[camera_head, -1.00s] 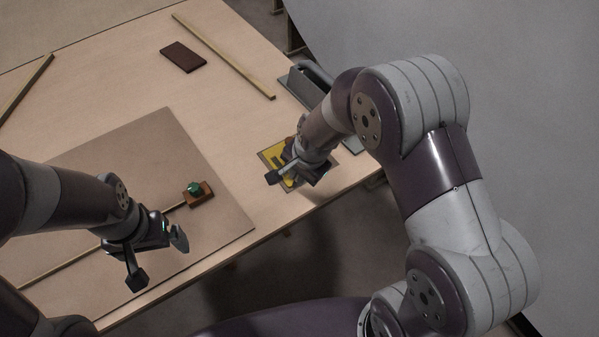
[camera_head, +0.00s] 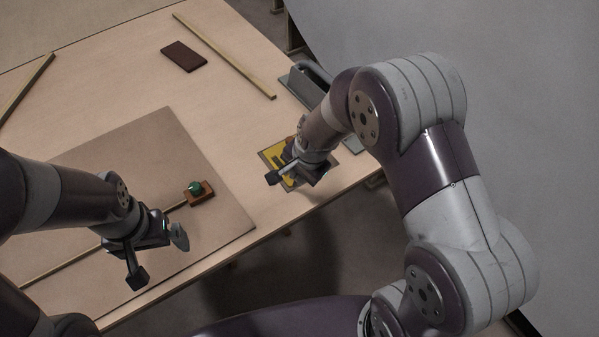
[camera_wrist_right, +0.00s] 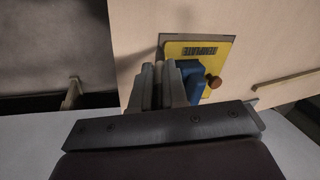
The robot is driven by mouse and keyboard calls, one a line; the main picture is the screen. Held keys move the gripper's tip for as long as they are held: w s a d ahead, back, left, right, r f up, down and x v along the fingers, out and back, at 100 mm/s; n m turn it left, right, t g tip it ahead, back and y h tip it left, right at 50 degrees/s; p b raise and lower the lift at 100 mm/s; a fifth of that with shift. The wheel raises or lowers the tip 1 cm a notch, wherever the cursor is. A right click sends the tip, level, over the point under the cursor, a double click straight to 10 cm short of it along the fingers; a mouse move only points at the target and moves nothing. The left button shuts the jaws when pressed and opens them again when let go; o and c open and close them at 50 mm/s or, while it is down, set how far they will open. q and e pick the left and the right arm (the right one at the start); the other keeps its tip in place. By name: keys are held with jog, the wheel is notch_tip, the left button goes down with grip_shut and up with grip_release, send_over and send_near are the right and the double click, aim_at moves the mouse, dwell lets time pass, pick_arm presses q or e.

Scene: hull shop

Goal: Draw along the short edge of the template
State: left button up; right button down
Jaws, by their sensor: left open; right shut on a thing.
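The yellow template (camera_head: 275,153) lies on a dark-edged plate near the table's front edge; in the right wrist view the template (camera_wrist_right: 205,47) bears the word TEMPLATE, upside down. My right gripper (camera_head: 297,178) is low over its near side and covers part of it. In the right wrist view the fingers (camera_wrist_right: 160,85) are close together beside a blue thing (camera_wrist_right: 192,80), which they appear to hold; its tip is hidden. A brown knob (camera_wrist_right: 215,83) stands by the template's edge. My left gripper (camera_head: 158,258) is open and empty above the large brown board.
The brown board (camera_head: 150,140) carries a wooden block with a green knob (camera_head: 195,188) and a long strip. A dark brown block (camera_head: 184,56) and a wooden strip (camera_head: 225,57) lie behind. A grey metal tool with a handle (camera_head: 312,75) stands right of the strip.

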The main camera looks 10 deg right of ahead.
jog(key=shift+f, duration=0.35)
dwell(0.4)
dwell(0.6)
jog(key=shift+d, duration=0.1)
jog(key=shift+w+d+b, duration=0.25)
jog(key=shift+w+d, duration=0.05)
jog(key=shift+d, duration=0.5)
jog(key=shift+w+d+b, duration=0.2)
jog(key=shift+w+d, duration=0.05)
jog(key=shift+d, duration=0.55)
jog(key=shift+w+d+b, duration=0.25)
jog(key=shift+w+d, duration=0.05)
jog(key=shift+d, duration=0.5)
jog(key=shift+w+d, duration=0.3)
jog(key=shift+d, duration=0.4)
jog(key=shift+w+d, duration=0.25)
jog(key=shift+d, duration=0.4)
jog(key=shift+r, duration=0.1)
notch_tip(320, 180, up, 13)
jog(key=p, duration=1.2)
